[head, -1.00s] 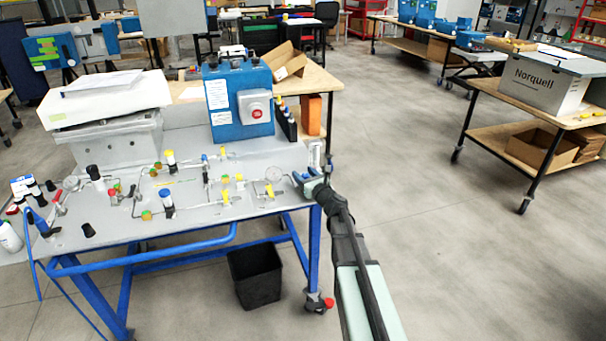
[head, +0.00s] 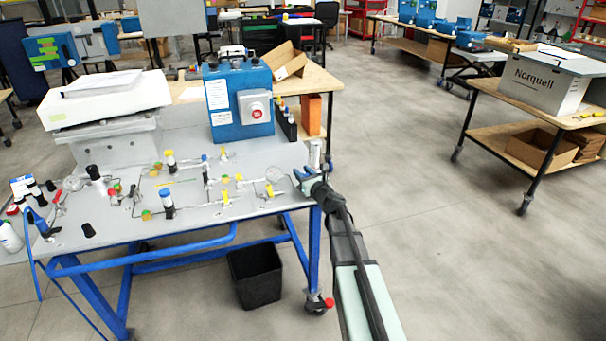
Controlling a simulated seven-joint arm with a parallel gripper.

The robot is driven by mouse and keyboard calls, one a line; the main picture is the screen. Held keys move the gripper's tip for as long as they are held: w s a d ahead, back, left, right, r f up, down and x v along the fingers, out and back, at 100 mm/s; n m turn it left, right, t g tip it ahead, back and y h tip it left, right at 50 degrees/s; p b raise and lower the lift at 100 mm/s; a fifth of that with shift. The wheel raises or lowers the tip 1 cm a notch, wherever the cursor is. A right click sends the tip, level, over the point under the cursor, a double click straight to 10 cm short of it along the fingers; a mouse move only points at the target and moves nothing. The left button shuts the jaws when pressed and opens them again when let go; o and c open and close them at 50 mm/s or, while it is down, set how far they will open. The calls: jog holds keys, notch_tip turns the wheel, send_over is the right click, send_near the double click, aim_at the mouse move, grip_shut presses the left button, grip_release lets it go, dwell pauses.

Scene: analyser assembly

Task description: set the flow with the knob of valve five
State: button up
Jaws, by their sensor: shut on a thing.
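My gripper (head: 301,176) is at the right end of the grey panel (head: 262,150), low over its surface. It is shut on a small part at the end of the pipework, apparently the knob of valve five. The fingers and wrist hide most of that knob, so its setting cannot be read. A round pressure gauge (head: 274,174) stands just left of the gripper. Valves with yellow handles (head: 226,197) sit on the pipe lines further left.
A metal cylinder (head: 315,153) stands upright close behind the gripper at the panel's right edge. A blue box with a red button (head: 238,100) stands at the back. The floor right of the blue-framed bench is clear.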

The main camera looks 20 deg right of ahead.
jog(key=shift+n+y, duration=0.3)
jog(key=shift+y, duration=0.2)
jog(key=shift+c, duration=0.2)
jog(key=n+g+y, duration=0.1)
jog(key=y, duration=0.1)
jog(key=n+g+y, duration=0.1)
jog(key=y, duration=0.1)
jog(key=n+y, duration=0.2)
jog(key=shift+a+g, duration=0.25)
jog(key=shift+g, duration=0.15)
jog(key=shift+s+a+n+g+y, duration=0.15)
jog(key=shift+s+n+g+y, duration=0.05)
jog(key=shift+n+g+y, duration=0.9)
jog(key=shift+s+a+n+g+y, duration=0.15)
jog(key=shift+n+g+y, duration=0.85)
jog(key=shift+g+y, duration=0.1)
jog(key=o, duration=1)
jog(key=shift+c, duration=0.2)
jog(key=shift+s, duration=0.1)
jog(key=v, duration=1.3)
jog(key=shift+d, duration=0.4)
